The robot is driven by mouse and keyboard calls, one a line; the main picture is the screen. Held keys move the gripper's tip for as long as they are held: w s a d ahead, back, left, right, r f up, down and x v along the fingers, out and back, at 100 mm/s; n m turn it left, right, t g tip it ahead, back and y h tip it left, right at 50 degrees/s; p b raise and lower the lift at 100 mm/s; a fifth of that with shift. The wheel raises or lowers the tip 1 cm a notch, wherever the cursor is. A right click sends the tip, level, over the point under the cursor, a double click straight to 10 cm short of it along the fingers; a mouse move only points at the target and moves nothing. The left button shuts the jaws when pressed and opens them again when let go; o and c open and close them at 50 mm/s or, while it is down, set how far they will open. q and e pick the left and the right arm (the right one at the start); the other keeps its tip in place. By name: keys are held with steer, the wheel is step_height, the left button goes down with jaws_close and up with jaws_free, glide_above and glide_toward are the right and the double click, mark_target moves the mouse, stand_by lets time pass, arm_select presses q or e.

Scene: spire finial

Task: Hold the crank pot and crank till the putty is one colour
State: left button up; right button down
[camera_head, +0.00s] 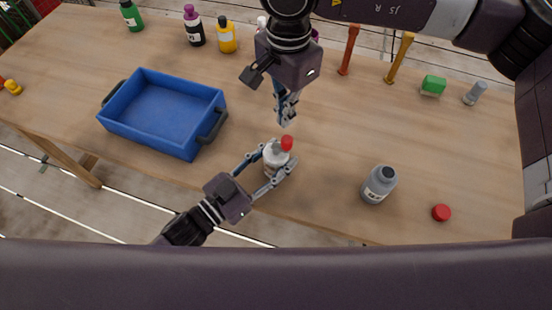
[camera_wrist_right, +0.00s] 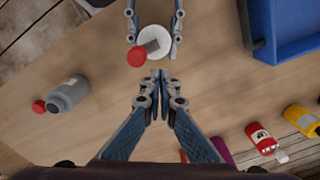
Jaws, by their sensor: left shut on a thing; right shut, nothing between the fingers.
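The crank pot (camera_head: 272,166) stands near the table's front edge, a small pale pot with a grey crank and a red knob (camera_head: 287,143). My left gripper (camera_head: 278,159) is shut around its sides. In the right wrist view the pot's round white top (camera_wrist_right: 160,35) shows between the left fingers, with the grey crank and red knob (camera_wrist_right: 136,57) off to its left. My right gripper (camera_head: 287,117) is shut and empty, pointing down just behind the knob and apart from it. It also shows in the right wrist view (camera_wrist_right: 160,78). No putty is visible.
A blue tray (camera_head: 137,125) sits to the left. A grey bottle (camera_head: 378,186) and a red cap (camera_head: 441,212) are to the right. Coloured bottles (camera_head: 227,37), two upright handled tools (camera_head: 348,52) and a green block (camera_head: 433,85) line the back. The wood between is clear.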

mark_target(288, 144)
steer(key=shift+f, duration=0.2)
stand_by(0.4)
step_height(288, 144, down, 3)
steer(key=shift+r, duration=0.15)
stand_by(0.5)
steer(key=shift+s, duration=0.2)
steer(key=shift+s, duration=0.45)
stand_by(0.3)
steer(key=shift+s+d, duration=0.25)
steer(key=shift+s, duration=0.25)
steer(key=shift+s+d, duration=0.2)
steer(key=shift+s, duration=0.25)
stand_by(0.8)
steer(key=shift+s+a, duration=0.2)
steer(key=shift+s, duration=0.3)
steer(key=shift+s+a, duration=0.15)
steer(key=shift+s, duration=0.3)
stand_by(0.8)
steer(key=shift+d, duration=0.2)
